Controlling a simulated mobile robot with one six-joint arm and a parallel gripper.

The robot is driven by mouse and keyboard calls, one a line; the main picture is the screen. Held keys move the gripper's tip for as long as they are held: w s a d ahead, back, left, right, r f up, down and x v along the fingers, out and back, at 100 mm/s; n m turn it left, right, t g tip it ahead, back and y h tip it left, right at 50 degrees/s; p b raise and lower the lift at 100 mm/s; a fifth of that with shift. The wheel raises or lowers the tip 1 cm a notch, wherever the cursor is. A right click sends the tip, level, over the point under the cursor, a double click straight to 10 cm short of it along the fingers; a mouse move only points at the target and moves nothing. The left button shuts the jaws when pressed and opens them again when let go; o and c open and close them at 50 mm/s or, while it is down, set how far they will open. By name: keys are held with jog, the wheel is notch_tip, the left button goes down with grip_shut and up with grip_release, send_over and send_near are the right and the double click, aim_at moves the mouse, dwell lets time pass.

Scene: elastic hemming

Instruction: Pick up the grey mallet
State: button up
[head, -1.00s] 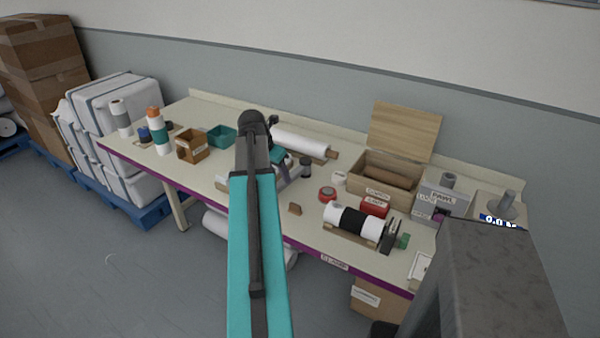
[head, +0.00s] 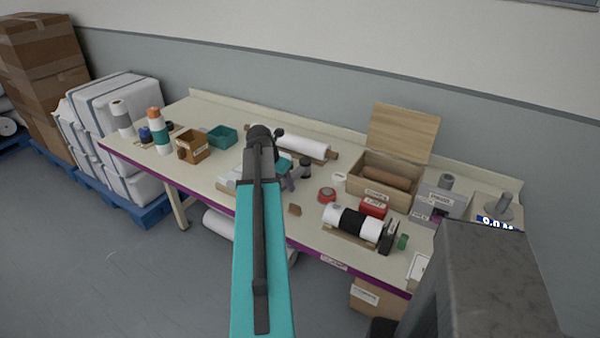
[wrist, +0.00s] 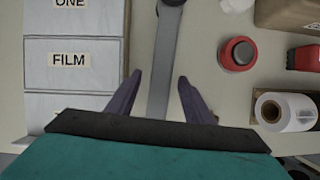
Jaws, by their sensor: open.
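The grey mallet (wrist: 166,55) shows in the wrist view as a long grey handle running up the picture, with a darker rounded end cut off at the top edge. My gripper (wrist: 160,76) is open, its two purple-grey fingers on either side of the handle with gaps at both sides. I cannot tell how far above the handle the fingertips are. In the head view the mallet's dark head (head: 305,168) stands out on the bench to the right of my arm. My arm hides part of the area around the gripper there.
A labelled FILM rack (wrist: 70,85) lies close left of my gripper. To the right are a red tape roll (wrist: 238,53), a red box (wrist: 305,58), a white roll (wrist: 296,114) and an open wooden box (head: 386,190). The bench (head: 225,105) is bare toward the back left.

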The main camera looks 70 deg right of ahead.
dwell(0.5)
grip_shut()
jog(key=shift+r, duration=0.15)
notch_tip(320, 180, up, 10)
jog(key=b, duration=0.2)
dwell(0.7)
dwell(0.4)
